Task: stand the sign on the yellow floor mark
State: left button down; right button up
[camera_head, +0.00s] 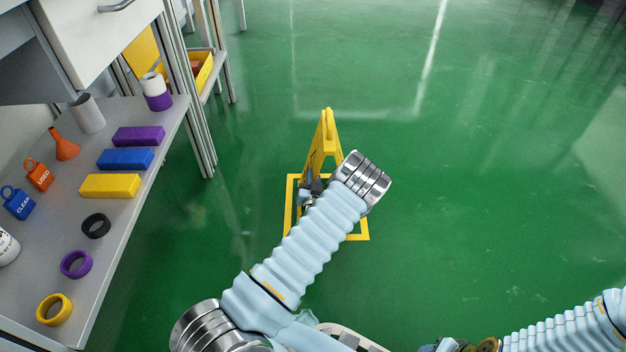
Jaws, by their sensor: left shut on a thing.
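The yellow sign (324,135) stands upright, or nearly so, at the yellow floor mark (290,205), a square outline on the green floor. My left gripper (312,190) is shut on the sign, low on its near side; my left forearm and wrist cover much of the sign's lower part and of the mark's right side. I cannot tell whether the sign's foot touches the floor. My right arm comes in at the lower right, and its end is cut by the bottom edge, so its jaws cannot be made out.
A grey bench (128,225) on the left holds purple, blue and yellow (110,186) blocks, several rings, tags, an orange funnel (65,146) and rolls. A rack with a yellow bin (203,72) stands behind. The green floor behind and right of the sign is clear.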

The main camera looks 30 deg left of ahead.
pick_arm(q)
jog(key=shift+f, duration=0.2)
jog(key=c, duration=1.6)
grip_release()
jog(key=shift+f, duration=0.1)
jog(key=o, duration=0.5)
jog(key=shift+c, duration=0.2)
